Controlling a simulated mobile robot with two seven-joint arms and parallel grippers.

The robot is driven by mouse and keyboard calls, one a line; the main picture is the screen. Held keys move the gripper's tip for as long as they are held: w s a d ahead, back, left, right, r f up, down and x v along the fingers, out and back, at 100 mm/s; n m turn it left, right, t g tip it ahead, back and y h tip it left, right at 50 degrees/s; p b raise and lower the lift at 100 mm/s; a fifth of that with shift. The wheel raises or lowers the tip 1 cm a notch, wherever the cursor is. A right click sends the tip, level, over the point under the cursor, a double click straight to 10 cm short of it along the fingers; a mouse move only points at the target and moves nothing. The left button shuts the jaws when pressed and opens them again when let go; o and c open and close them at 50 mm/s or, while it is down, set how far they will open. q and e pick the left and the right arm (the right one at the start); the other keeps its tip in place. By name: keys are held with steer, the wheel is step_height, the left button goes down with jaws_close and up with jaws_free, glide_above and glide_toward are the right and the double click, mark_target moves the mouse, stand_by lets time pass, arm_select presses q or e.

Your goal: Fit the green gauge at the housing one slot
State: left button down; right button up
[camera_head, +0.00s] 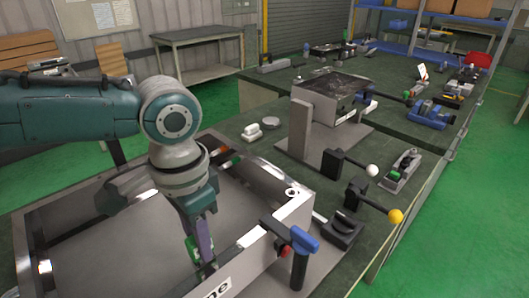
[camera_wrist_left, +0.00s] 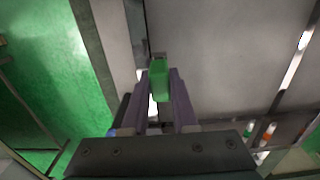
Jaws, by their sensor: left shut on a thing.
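The green gauge (camera_head: 191,248) is between the purple fingers of my left gripper (camera_head: 204,243), which points down inside the open metal housing one (camera_head: 297,206), close to its near wall. In the left wrist view the gauge (camera_wrist_left: 158,79) sits upright between the fingertips of my left gripper (camera_wrist_left: 160,92), beside the housing wall (camera_wrist_left: 113,38). A small dark bracket-like shape shows just past the gauge's tip. I cannot tell whether the gauge is in the slot. My right gripper is not in view.
A blue-handled clamp (camera_head: 301,243) stands at the housing's near right wall. Lever clamps with a white knob (camera_head: 372,170) and a yellow knob (camera_head: 396,216) lie to the right. A second box (camera_head: 325,97) stands behind on the green bench. Orange and white fittings (camera_wrist_left: 268,133) line another housing edge.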

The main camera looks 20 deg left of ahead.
arm_select(q)
steer(key=shift+f+b, duration=0.35)
steer(key=shift+f, duration=0.25)
steer(key=c, duration=0.6)
jaws_free()
steer(key=shift+r, duration=0.15)
step_height(320, 180, up, 10)
steer(key=shift+f+p, duration=0.15)
steer(key=shift+p, duration=0.2)
steer(key=shift+d, duration=0.1)
